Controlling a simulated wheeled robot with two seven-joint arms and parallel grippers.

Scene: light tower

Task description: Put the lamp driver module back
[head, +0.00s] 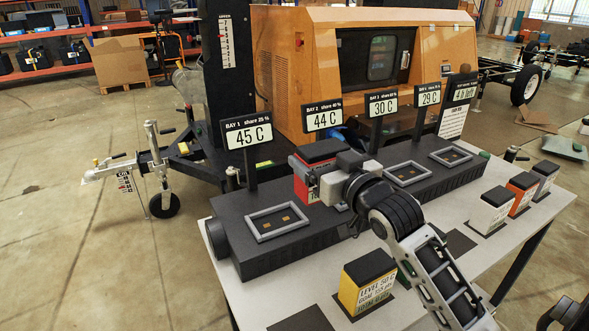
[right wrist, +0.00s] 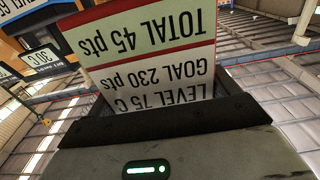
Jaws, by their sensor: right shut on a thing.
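The module in my right gripper (head: 328,187) is a red block with a black top (head: 318,150) and a white label. In the right wrist view the module's label (right wrist: 150,50) fills the top, upside down, reading LEVEL 75 C, GOAL 230 pts, TOTAL 45 pts. My gripper is shut on it. Bay 1 (head: 276,221) is empty. My left gripper is not in view.
A yellow module (head: 351,291) stands on the white table (head: 430,315) in front of the rack. A white (head: 490,212), an orange (head: 520,197) and another white module (head: 544,182) stand at the right. Bays 3 (head: 408,174) and 4 (head: 450,156) look empty. Upright signs line the rack's back.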

